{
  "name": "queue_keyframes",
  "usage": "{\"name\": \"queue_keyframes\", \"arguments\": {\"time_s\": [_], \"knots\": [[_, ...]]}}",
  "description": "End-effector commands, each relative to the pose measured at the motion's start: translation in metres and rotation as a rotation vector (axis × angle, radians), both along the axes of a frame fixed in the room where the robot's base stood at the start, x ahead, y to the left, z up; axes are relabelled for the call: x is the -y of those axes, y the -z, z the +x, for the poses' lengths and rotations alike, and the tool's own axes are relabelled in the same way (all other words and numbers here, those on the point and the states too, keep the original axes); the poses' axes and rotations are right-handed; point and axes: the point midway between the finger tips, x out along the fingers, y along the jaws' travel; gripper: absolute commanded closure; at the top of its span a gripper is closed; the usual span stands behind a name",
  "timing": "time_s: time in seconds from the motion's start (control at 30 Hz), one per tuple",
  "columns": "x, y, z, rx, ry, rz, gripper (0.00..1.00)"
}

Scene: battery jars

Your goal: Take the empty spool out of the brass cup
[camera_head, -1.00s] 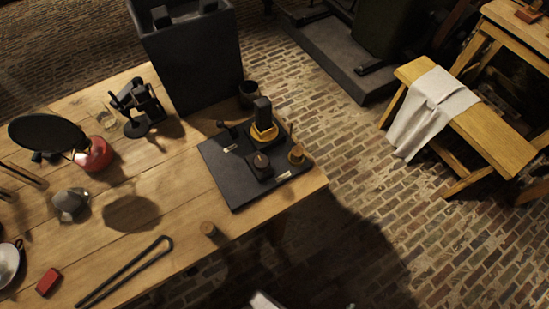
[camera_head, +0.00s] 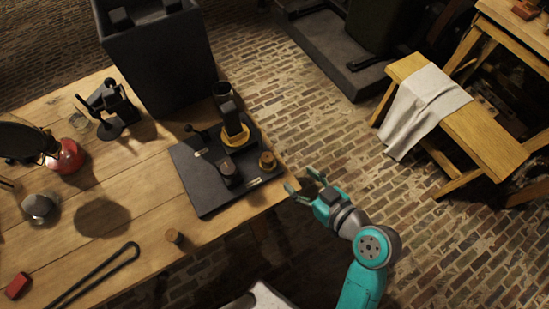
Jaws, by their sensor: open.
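My teal gripper (camera_head: 303,181) is open and empty, to the right of and below the cup in the picture. It is apart from the cup, just past the table's edge and over the brick floor side. Its two fingers point toward the table.
A dark pot (camera_head: 222,92) and tall dark bin (camera_head: 158,60) are behind. A corklike cylinder (camera_head: 174,237) sits at the front edge.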

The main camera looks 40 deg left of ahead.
Motion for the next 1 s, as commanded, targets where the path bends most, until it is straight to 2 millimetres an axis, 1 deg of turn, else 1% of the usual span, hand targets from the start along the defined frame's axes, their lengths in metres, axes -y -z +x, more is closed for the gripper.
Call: {"name": "queue_keyframes", "arguments": {"time_s": [0.03,0.1,0.23,0.5,0.6,0.77,1.0], "knots": [[-0.007,-0.007,0.001,0.015,-0.042,0.003,0.36],[-0.013,-0.013,0.0,0.027,-0.082,0.004,0.36],[-0.023,-0.016,-0.001,0.038,-0.12,0.005,0.36],[-0.058,-0.002,0.004,0.037,-0.122,0.005,0.36],[-0.066,0.002,0.006,0.037,-0.121,0.004,0.36],[-0.074,0.006,0.007,0.038,-0.12,0.005,0.36],[-0.103,0.019,0.009,0.037,-0.121,0.004,0.36]]}}
